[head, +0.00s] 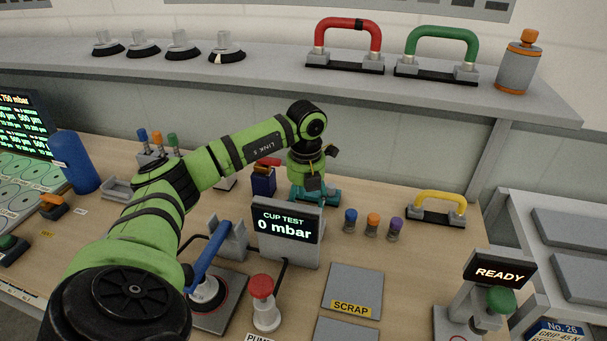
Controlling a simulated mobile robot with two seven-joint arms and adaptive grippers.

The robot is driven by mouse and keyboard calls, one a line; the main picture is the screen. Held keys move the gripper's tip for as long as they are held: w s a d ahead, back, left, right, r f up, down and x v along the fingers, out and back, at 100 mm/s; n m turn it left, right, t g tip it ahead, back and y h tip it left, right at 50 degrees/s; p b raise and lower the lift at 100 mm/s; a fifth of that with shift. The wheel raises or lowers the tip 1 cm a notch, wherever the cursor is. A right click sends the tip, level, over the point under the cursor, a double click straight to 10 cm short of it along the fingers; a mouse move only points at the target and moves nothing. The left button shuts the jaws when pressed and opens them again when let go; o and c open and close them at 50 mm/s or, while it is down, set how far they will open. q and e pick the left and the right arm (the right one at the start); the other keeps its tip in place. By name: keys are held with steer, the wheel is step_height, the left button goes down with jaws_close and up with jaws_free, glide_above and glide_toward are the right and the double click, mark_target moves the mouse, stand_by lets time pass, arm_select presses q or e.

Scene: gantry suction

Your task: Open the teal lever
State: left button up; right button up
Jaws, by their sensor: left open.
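A teal part (329,195), which looks like the teal lever, is low on the bench behind the cup test display. My left wrist and the display hide much of it, so its position and full shape cannot be told. My left gripper (322,168) is open and empty at the end of the green arm, just above and in front of the teal part. I cannot tell whether a finger touches it. My right gripper is not in view.
The "CUP TEST 0 mbar" display (287,220) stands right in front. A dark blue box (263,181) is left of the gripper. Small blue, orange and purple knobs (372,226) and a yellow handle (440,199) are to the right. A shelf (270,66) runs behind.

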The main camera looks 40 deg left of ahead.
arm_select(q)
steer(key=f, duration=0.3)
steer(key=shift+w+p, duration=0.25)
steer(key=shift+p, duration=0.15)
steer(key=shift+f, duration=0.9)
steer(key=shift+s+f, duration=0.1)
steer(key=shift+f, duration=0.15)
jaws_close()
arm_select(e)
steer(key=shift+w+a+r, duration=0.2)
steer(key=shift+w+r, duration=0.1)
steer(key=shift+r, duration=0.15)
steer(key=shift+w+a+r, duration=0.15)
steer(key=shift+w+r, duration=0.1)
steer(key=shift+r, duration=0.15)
